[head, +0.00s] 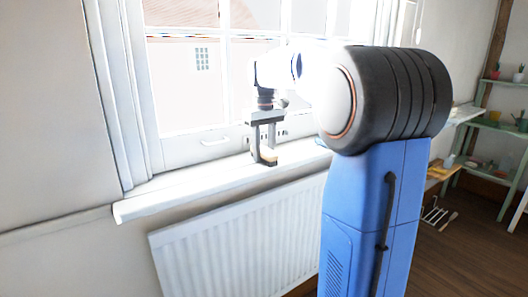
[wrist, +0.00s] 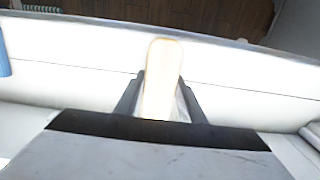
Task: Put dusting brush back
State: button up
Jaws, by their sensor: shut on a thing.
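My gripper (head: 265,158) points down at the window sill (head: 165,199) in the head view. It is shut on a pale, cream-coloured piece that I take to be the dusting brush (wrist: 162,80). In the wrist view this piece is long with a rounded end, and it sticks out between my two dark fingers. A small tan part of the brush (head: 268,154) shows between the fingertips in the head view. The rest of it, bristles included, is hidden. I cannot tell whether it touches the sill.
A white radiator (head: 235,250) is below the sill. The window (head: 200,85) is close behind my gripper. The sill's left part is clear. At the far right stand green shelves (head: 495,126) with small plants, and a small rack (head: 434,214) is on the dark wooden floor (head: 450,265).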

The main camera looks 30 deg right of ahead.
aim_at(264, 149)
jog(key=o, duration=0.9)
notch_tip(264, 149, up, 12)
jog(key=shift+r, duration=0.1)
jog(key=s+a+f+t, duration=0.1)
jog(key=s+a+f, duration=0.4)
jog(key=s+f, duration=0.4)
jog(key=s+a+f+t, duration=0.2)
jog(key=s+a+f, duration=0.3)
jog(key=s+f, duration=0.4)
jog(key=s+a+f+t, duration=0.1)
jog(key=s+a+f, duration=0.4)
jog(key=s+f, duration=0.4)
jog(key=shift+s+a+f+t, duration=0.2)
jog(key=shift+s, duration=0.65)
jog(key=shift+s+a+f+t, duration=0.15)
jog(key=shift+s+a+t, duration=0.05)
jog(key=shift+s, duration=0.6)
